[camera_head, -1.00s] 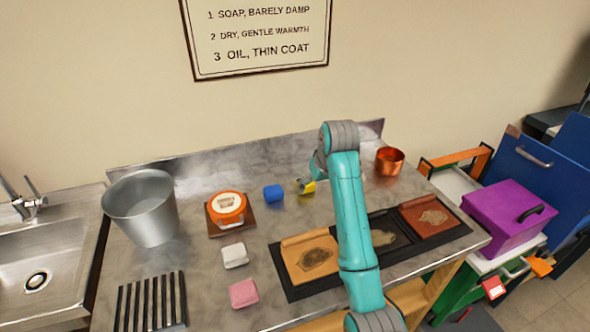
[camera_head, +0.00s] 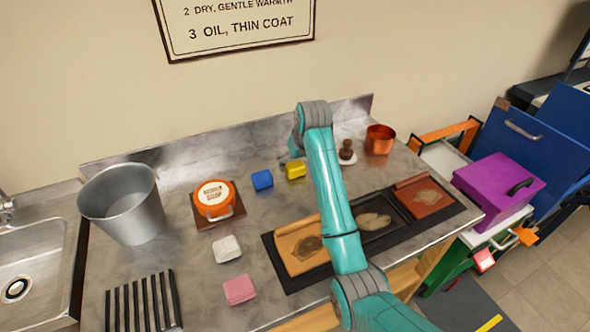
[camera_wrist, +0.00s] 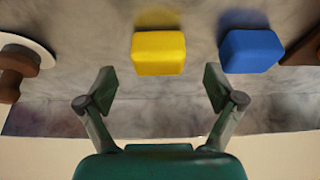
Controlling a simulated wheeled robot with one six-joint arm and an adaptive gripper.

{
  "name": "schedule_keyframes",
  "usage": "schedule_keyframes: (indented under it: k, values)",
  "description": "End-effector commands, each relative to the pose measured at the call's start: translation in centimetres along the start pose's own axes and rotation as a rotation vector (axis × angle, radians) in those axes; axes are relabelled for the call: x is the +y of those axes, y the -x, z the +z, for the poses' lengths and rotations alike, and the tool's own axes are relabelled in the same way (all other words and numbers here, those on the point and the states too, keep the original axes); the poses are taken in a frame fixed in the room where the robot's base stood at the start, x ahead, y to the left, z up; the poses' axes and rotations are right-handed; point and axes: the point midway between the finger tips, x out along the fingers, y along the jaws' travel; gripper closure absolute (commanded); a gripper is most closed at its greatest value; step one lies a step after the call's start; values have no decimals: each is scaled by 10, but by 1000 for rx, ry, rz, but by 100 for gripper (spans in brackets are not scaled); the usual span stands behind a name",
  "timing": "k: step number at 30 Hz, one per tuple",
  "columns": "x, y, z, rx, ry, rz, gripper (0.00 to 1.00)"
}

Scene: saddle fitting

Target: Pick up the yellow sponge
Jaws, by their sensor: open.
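The yellow sponge (camera_head: 295,170) lies on the metal counter, just right of the blue sponge (camera_head: 262,180) in the head view. In the wrist view the yellow sponge (camera_wrist: 158,53) is a rounded block at the upper middle, with the blue sponge (camera_wrist: 251,51) to its right. My gripper (camera_wrist: 160,82) is open and empty in the wrist view. Its two fingers stand apart, and the yellow sponge sits beyond the fingertips, roughly between their lines. In the head view my arm hides most of the gripper, close to the yellow sponge.
A brown-handled brush (camera_head: 347,151) and a copper pot (camera_head: 379,140) are to the right. A black tray (camera_head: 283,277) holds leather pieces in front.

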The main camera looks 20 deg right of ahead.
Motion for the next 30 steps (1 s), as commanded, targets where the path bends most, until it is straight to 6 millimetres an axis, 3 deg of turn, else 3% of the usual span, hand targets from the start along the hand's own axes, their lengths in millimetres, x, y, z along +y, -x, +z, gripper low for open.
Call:
schedule_keyframes:
  k: [7,17,24,30]
  values:
    - [2,-34,1,-3,-1,0,8]
    - [2,-39,1,-1,0,0,8]
    - [2,-39,1,-1,0,0,67]
    - [2,-39,1,-1,0,0,68]
